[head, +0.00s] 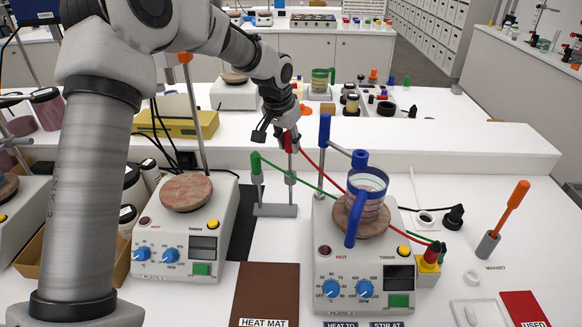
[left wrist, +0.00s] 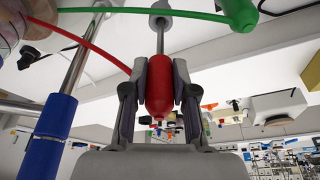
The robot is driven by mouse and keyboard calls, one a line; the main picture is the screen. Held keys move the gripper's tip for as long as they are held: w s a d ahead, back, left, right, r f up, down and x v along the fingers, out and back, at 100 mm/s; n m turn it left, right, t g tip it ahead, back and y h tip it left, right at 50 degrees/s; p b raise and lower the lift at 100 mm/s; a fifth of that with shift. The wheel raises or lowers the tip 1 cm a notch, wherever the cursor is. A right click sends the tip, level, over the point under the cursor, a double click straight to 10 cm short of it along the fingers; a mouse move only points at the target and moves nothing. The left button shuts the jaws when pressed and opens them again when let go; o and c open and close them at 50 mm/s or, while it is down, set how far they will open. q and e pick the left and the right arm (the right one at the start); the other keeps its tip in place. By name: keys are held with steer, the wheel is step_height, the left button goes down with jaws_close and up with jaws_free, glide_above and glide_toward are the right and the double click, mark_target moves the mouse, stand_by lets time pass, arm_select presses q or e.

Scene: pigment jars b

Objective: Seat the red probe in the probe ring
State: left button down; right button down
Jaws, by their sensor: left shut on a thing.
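My left gripper (head: 287,138) is shut on the red probe (left wrist: 159,85), with one finger on each side of its handle. In the head view the red probe (head: 289,143) is upright above a grey sleeve (head: 290,178) of a small stand. Its thin metal rod reaches the sleeve, which also shows in the left wrist view (left wrist: 159,14); how deep it sits is unclear. A blue post (head: 324,131) carries a grey arm with a small blue end piece (head: 360,158) beside the beaker. I cannot tell surely whether this is the probe ring. My right gripper is not in view.
A beaker with a blue rim (head: 367,181) stands on the right hot plate (head: 333,258). The green probe (head: 256,163) stands left of the red one. Red and green cables cross to a yellow box (head: 428,272). Another hot plate (head: 172,238) is at left.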

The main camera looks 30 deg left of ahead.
arm_select(q)
steer(key=shift+r+p, duration=4.9)
steer(key=shift+r, duration=0.85)
steer(key=shift+f, duration=0.1)
